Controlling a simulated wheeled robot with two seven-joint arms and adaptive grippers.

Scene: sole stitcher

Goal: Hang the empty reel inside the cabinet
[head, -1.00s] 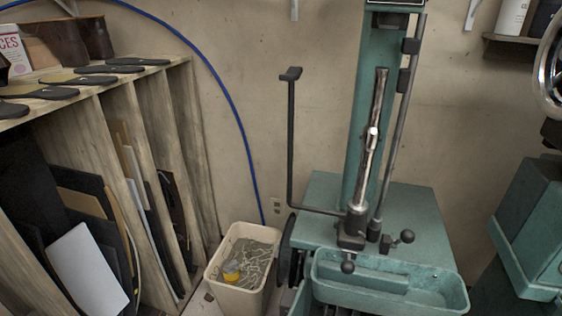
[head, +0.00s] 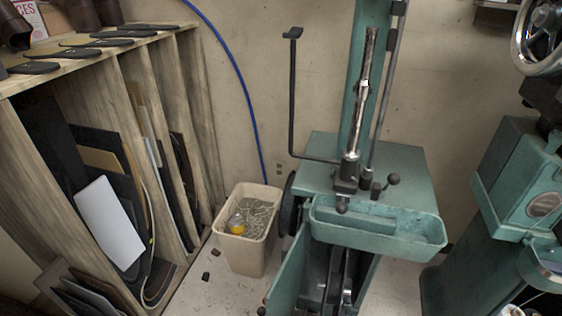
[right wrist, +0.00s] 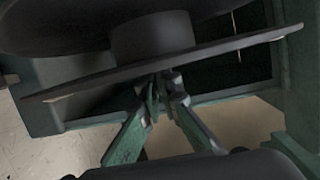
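A black reel (right wrist: 150,38), with two wide flanges around a bare hub, fills the top of the right wrist view, slightly tilted. My right gripper (right wrist: 162,84) has its two fingers drawn together at the underside of the lower flange, in line with the hub, and appears shut on the reel. The exact contact is hidden. Green walls of the cabinet (right wrist: 292,75) stand behind and beside the reel. In the head view, the green cabinet (head: 287,272) is under the stitcher's tray, its front open and its inside dark; I cannot clearly tell reel or gripper there. My left gripper is not in view.
A green tray (head: 375,238) juts out above the cabinet opening. A beige bin (head: 250,258) with scraps stands close to its left. A wooden rack (head: 130,75) of sheets is further left. Another green machine (head: 515,170) stands at the right.

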